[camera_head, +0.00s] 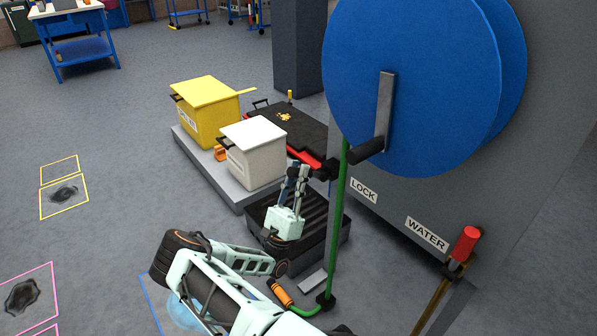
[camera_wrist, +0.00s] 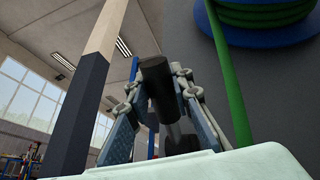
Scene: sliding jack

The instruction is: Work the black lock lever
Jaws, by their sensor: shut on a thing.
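The black lock lever (camera_wrist: 160,88) stands between my two fingers in the wrist view, a dark cylinder with a greyer part below it. My gripper (camera_wrist: 158,100) is shut on it, one finger on each side. In the head view, my gripper (camera_head: 302,172) reaches up beside the grey cabinet, left of the LOCK label (camera_head: 364,190). The black lever end (camera_head: 327,169) shows just right of my fingertips. The green hose and my fingers partly hide the lever there.
A blue hose reel (camera_head: 420,70) with a grey crank (camera_head: 385,105) sits above. The green hose (camera_head: 336,230) hangs close to my gripper, with an orange nozzle (camera_head: 280,292) below. A red-handled WATER lever (camera_head: 465,243) is at right. White (camera_head: 256,155) and yellow (camera_head: 207,115) boxes stand behind.

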